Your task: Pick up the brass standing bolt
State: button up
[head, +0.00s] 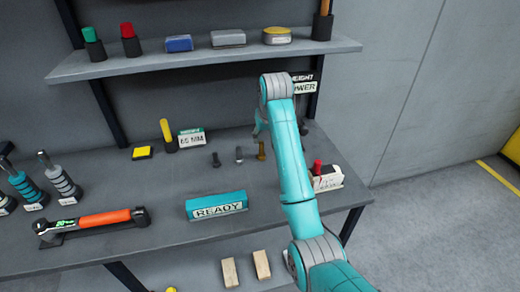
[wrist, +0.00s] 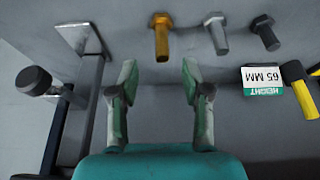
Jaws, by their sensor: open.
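The brass bolt (head: 261,151) stands on the grey bench, at the right end of a short row of bolts, close to my arm in the head view. In the wrist view the brass bolt (wrist: 161,36) lies beyond the fingertips, roughly centred between them. A silver bolt (wrist: 216,34) and a dark bolt (wrist: 265,33) stand beside it. My gripper (wrist: 157,75) is open, with nothing between its fingers. In the head view my arm hides most of the gripper; part of one finger shows.
A dark upright post and bracket (wrist: 80,70) stand left of my gripper in the wrist view. A 65 MM height block (wrist: 262,80) and a yellow-handled tool (wrist: 298,85) are at right. A shelf (head: 200,57) runs above.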

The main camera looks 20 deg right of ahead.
aim_at(262, 145)
jog(key=shift+x, duration=4.35)
jog(key=shift+s+a, duration=0.1)
jog(key=shift+a, duration=0.05)
grip_shut()
